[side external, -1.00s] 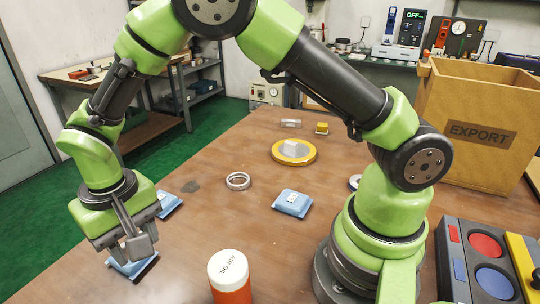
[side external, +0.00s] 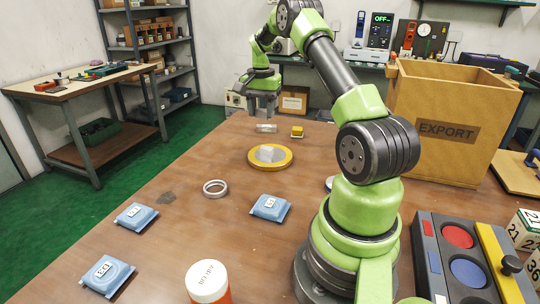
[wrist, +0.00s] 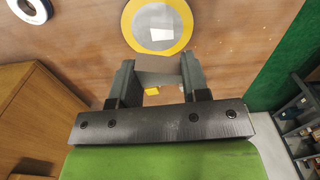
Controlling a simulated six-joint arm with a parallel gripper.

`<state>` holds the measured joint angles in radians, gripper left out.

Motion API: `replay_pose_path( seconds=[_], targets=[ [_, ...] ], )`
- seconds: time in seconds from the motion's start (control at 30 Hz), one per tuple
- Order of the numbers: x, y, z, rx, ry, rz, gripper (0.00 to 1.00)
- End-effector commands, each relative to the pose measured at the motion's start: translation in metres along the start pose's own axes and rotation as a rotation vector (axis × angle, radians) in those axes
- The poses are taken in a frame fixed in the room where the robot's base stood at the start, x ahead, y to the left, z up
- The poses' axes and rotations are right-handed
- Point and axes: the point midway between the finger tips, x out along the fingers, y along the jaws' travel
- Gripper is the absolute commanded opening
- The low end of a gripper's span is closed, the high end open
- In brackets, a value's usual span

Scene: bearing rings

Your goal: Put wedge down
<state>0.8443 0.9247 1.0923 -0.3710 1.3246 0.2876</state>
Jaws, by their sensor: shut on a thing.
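My gripper (side external: 262,112) is above the far end of the table, fingers pointing down. In the wrist view its fingers (wrist: 157,78) are shut on a grey-brown flat-faced piece (wrist: 159,72), which I take to be the wedge. In the side view I cannot make the held piece out clearly between the fingers.
A round yellow-rimmed plate (side external: 284,163) bears a pale piece (side external: 267,153). A silver ring (side external: 215,188), several blue packets (side external: 270,208) and an orange can with a white lid (side external: 208,283) stand nearer. The EXPORT box (side external: 446,112) is at the right.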

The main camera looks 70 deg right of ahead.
Motion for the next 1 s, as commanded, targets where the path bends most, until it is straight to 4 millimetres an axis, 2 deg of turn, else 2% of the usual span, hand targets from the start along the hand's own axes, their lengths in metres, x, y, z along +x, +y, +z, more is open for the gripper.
replay_pose_path(
  seconds=[0.03, 0.17, 0.4, 0.57, 0.8, 1.0],
  targets=[
    [-0.001, 0.009, -0.008, 0.029, 0.000, 0.000, 0.15],
    [0.004, 0.020, -0.017, 0.062, -0.002, 0.001, 0.15],
    [0.048, 0.022, -0.017, 0.066, -0.004, 0.002, 0.15],
    [0.064, 0.021, -0.018, 0.067, -0.001, 0.000, 0.15],
    [0.096, 0.021, -0.017, 0.067, -0.001, 0.001, 0.15],
    [0.098, 0.021, -0.018, 0.067, 0.002, -0.001, 0.15]
  ],
)
